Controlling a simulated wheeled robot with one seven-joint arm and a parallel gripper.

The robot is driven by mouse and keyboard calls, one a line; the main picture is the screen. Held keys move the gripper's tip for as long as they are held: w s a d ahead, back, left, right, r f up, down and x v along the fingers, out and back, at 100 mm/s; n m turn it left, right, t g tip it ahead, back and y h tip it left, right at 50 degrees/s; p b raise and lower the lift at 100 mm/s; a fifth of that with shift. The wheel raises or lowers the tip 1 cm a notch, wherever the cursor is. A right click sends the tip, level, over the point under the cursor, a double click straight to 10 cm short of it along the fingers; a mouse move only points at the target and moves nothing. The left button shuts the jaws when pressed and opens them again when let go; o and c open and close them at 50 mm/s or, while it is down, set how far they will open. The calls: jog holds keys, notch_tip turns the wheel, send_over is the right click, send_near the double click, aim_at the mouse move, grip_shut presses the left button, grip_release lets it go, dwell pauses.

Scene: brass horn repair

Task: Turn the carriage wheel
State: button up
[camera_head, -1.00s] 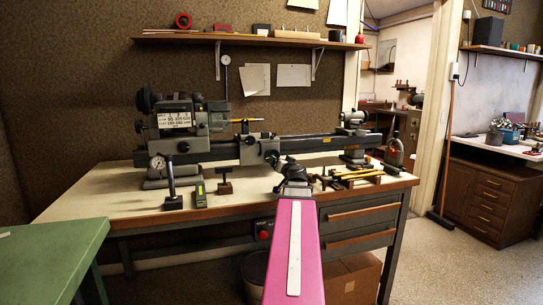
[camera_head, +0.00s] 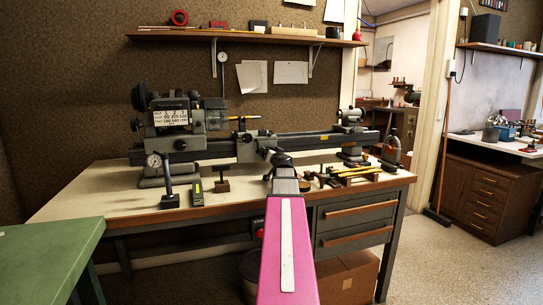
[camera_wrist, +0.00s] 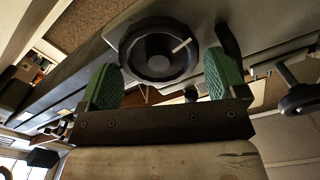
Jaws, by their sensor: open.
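The carriage wheel (camera_wrist: 158,50) is a round black hand wheel with a dished middle and a pale mark on its upper right face. It sits on the grey lathe carriage front. In the wrist view my gripper (camera_wrist: 161,62) is open, its green pads to the left and right of the wheel's lower part. No grip on the wheel shows. In the head view my gripper (camera_head: 283,162) is in front of the carriage (camera_head: 250,148) and hides the wheel at least in part.
The lathe (camera_head: 178,115) stands on a bench (camera_head: 110,200). A dial gauge stand (camera_head: 168,185) and small blocks stand at the front left. Brass-coloured rods (camera_head: 355,172) and a red-marked tool (camera_head: 391,150) are to the right. Another black knob (camera_wrist: 298,98) sits right of my gripper.

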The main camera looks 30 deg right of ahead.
jog(key=shift+w, duration=0.15)
jog(key=c, duration=0.7)
jog(key=shift+o, duration=0.2)
jog(key=shift+m, duration=0.4)
